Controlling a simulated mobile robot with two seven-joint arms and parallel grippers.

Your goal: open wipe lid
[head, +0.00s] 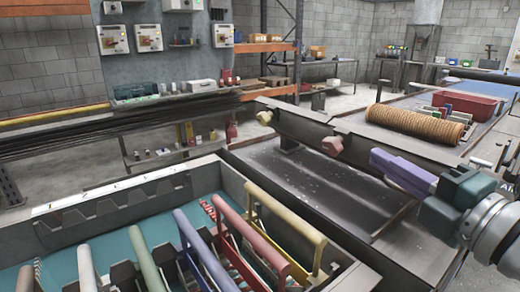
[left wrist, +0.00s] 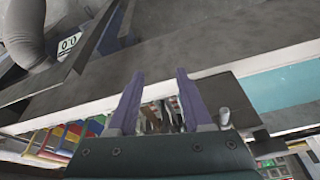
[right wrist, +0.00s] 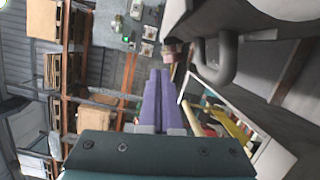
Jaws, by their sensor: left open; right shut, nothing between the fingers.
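I cannot make out a wipe container or its lid for certain in any view. My right gripper (head: 376,158) has purple fingers pressed together and empty, at the right of the head view, above the dark metal bench. In the right wrist view the shut fingers (right wrist: 159,74) point toward a pinkish knob (right wrist: 169,54). The same knob (head: 332,145) is left of the fingertips in the head view, apart from them in that picture. My left gripper (left wrist: 160,75) shows only in the left wrist view, its fingers spread with a pale edge behind the gap.
A crate (head: 235,188) with several coloured handles fills the front left. A yellow knob (head: 264,117) sits on the bench rail. A coil of orange rope (head: 415,124) and a red bin (head: 468,106) lie at the right. A white box (head: 201,85) stands on the back shelf.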

